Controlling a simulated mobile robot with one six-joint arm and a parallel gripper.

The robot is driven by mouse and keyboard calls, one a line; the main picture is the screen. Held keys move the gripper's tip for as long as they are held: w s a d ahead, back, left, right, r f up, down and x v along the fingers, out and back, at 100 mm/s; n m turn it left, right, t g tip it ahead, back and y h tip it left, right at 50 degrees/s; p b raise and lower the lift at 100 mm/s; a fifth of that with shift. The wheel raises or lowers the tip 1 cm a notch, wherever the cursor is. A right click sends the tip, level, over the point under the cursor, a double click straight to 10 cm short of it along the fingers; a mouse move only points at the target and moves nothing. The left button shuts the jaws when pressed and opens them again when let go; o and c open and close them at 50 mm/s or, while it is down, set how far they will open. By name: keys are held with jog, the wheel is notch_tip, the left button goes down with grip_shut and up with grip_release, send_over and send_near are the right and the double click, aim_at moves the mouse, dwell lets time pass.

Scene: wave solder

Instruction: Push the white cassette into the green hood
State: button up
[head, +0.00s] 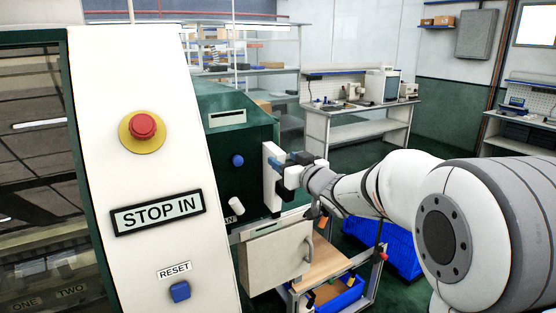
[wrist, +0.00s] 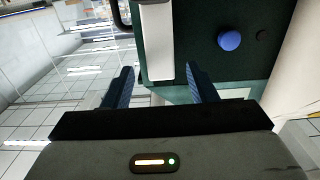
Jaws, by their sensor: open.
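The white cassette (head: 271,191) is an upright white slab at the right edge of the dark green hood (head: 255,142), standing out from its front. In the wrist view the cassette (wrist: 157,45) is a pale bar against the green hood (wrist: 205,62). My gripper (head: 280,163) is close to the cassette, at its right side in the head view. In the wrist view the blue fingers of my gripper (wrist: 159,68) are apart, one on each side of the cassette's near end. I cannot tell whether they touch it. The cassette's far part is hidden.
A blue knob (head: 237,160) and a white handle (head: 236,206) are on the hood's front. A beige door (head: 275,258) hangs open below. A white panel with a red stop button (head: 142,125) stands left. A cart (head: 322,262) and blue crate (head: 398,252) are below my arm.

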jog(key=shift+s+d, duration=0.35)
jog(key=shift+s, duration=0.1)
